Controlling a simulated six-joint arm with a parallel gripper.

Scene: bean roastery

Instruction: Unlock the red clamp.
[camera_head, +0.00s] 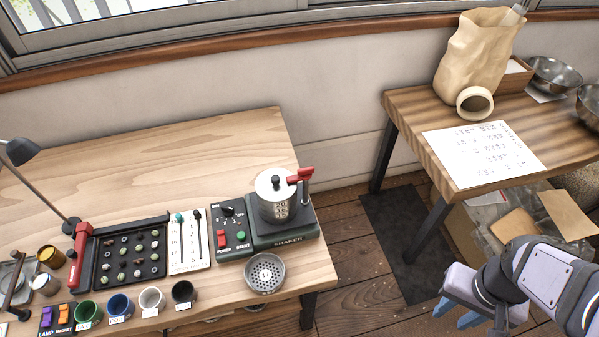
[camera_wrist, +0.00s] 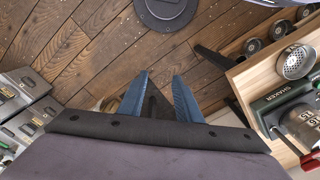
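The red clamp (camera_head: 300,175) is a red lever on the right side of the lidded metal canister (camera_head: 277,203), at lid height. The canister stands on the dark green shaker base (camera_head: 287,232) at the right end of the left table. In the wrist view the red clamp (camera_wrist: 311,159) is partly cut off at the lower right edge, beside the shaker base (camera_wrist: 283,101). My gripper (camera_head: 458,313) is at the lower right, well right of the shaker and apart from it. In the wrist view its blue fingers (camera_wrist: 158,92) are spread with nothing between them.
A control box (camera_head: 233,232) with red and green buttons stands left of the shaker. A metal strainer bowl (camera_head: 265,273) sits in front. Several cups and a bean tray (camera_head: 128,256) fill the left table's front. The right table (camera_head: 440,125) holds a paper sheet. Floor lies between the tables.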

